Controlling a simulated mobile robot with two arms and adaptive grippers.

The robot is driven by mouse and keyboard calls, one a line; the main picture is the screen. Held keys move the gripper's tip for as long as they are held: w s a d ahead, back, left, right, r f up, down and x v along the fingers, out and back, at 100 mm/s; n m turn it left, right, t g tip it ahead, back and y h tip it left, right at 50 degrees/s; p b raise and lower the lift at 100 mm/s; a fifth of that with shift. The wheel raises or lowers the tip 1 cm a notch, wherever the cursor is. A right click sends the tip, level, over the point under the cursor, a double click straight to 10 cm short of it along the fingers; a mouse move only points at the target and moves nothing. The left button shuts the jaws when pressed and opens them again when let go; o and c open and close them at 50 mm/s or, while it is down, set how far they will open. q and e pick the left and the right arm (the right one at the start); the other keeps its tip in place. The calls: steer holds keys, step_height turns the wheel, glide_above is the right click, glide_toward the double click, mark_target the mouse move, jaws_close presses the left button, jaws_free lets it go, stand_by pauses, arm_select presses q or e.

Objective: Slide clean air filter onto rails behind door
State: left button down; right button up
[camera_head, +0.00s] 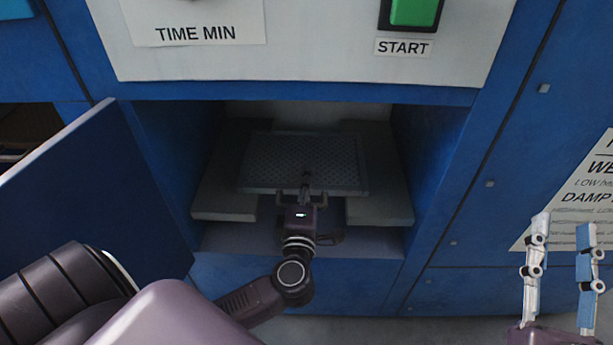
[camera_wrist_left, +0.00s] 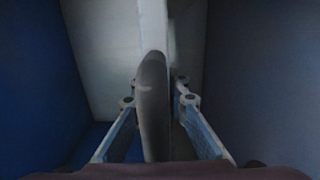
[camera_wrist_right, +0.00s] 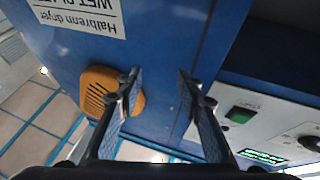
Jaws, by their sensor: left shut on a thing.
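The air filter (camera_head: 265,160), a grey perforated panel in a frame, lies nearly flat inside the blue compartment. It spans the gap between the left grey rail (camera_head: 225,190) and the right grey rail (camera_head: 385,187); whether it touches them is unclear. My left gripper (camera_head: 304,192) is at the filter's front edge, shut on its handle. The left wrist view shows a grey rounded piece (camera_wrist_left: 153,110) between the fingers. The door (camera_head: 95,200) stands open at the left. My right gripper (camera_head: 562,236) is open and empty, outside the cabinet at the right.
Blue side walls and a sill bound the compartment. Above it is a white panel (camera_head: 300,65) with a green START button (camera_head: 414,12). My left arm passes close to the open door. The right wrist view shows an orange vented piece (camera_wrist_right: 98,90) on the blue cabinet.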

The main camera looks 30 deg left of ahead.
arm_select(q)
steer(key=shift+f, duration=0.1)
stand_by(0.3)
steer(key=c, duration=1.8)
jaws_free()
steer(key=shift+f, duration=0.1)
steer(key=v, duration=1.2)
steer(key=shift+s, duration=0.1)
